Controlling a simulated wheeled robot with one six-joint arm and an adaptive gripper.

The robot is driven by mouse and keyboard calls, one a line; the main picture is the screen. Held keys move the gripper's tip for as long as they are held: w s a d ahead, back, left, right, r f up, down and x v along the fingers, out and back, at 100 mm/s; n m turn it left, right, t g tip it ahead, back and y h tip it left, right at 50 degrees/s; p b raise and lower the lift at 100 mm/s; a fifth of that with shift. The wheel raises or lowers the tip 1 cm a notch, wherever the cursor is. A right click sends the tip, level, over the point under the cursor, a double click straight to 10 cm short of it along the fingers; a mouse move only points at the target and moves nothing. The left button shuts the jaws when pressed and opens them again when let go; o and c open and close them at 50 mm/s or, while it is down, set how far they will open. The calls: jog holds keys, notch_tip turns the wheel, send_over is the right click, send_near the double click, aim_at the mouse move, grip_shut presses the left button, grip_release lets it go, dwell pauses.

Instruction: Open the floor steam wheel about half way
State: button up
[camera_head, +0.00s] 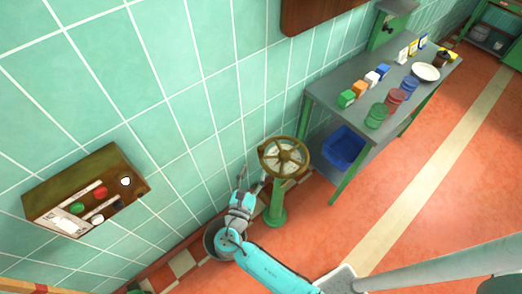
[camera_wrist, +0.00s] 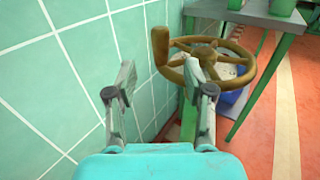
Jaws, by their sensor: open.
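The steam wheel (camera_head: 284,157) is a brass-coloured spoked handwheel on a green floor pedestal (camera_head: 277,205), close to the tiled wall. In the wrist view the wheel (camera_wrist: 229,62) shows ahead and to the right, with an upright knob handle (camera_wrist: 160,45) on its left side. My gripper (camera_head: 254,185) is just left of the pedestal and below the wheel's rim in the head view. In the wrist view my gripper (camera_wrist: 162,82) is open and empty, its fingers spread, with the knob beyond the gap. The right finger overlaps part of the wheel in the picture; I cannot tell whether they touch.
A grey bucket (camera_head: 213,241) stands on the floor by the wall, near my arm. A control box (camera_head: 70,190) with coloured buttons is on the wall at left. A grey table (camera_head: 345,101) with tins, cups and a blue bin (camera_head: 343,148) stands right of the wheel. Open floor lies right.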

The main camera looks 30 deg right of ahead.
aim_at(260, 154)
jog(key=x, duration=1)
grip_shut()
